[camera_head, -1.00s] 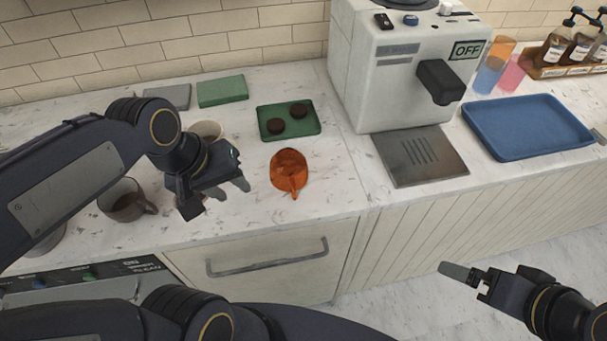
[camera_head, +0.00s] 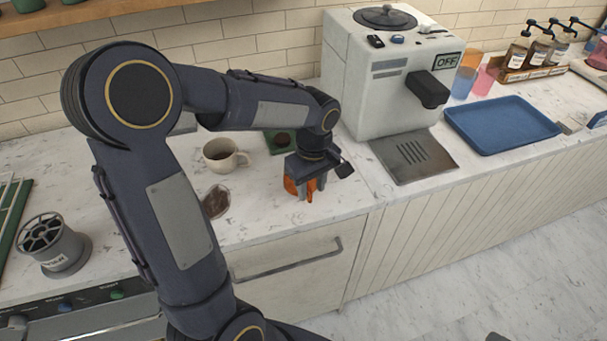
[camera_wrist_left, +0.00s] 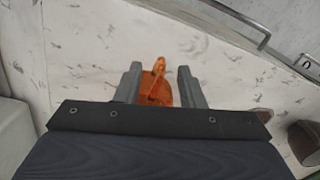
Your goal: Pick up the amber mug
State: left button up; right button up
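The amber mug (camera_head: 291,186) stands on the marble counter, mostly hidden by my left gripper in the head view. In the left wrist view the orange mug (camera_wrist_left: 160,92) lies between the two fingers, with its handle pointing up in the picture. My left gripper (camera_head: 308,188) points down over the mug. Its fingers (camera_wrist_left: 157,78) are apart, one on each side, with a small gap visible at least on the right. The mug's lower body is hidden behind the gripper's palm. My right gripper cannot be made out.
A cream mug with dark liquid (camera_head: 222,155) and a brown mug (camera_head: 216,202), partly covered by my arm, stand left of the gripper. A green tray (camera_head: 279,148) lies behind it. The white coffee machine (camera_head: 375,90), metal drip plate (camera_head: 412,157) and blue tray (camera_head: 502,124) are to the right.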

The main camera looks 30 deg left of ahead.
aim_at(311, 193)
pick_arm(q)
jog(key=shift+f, duration=1.6)
jog(key=shift+c, duration=0.3)
grip_shut()
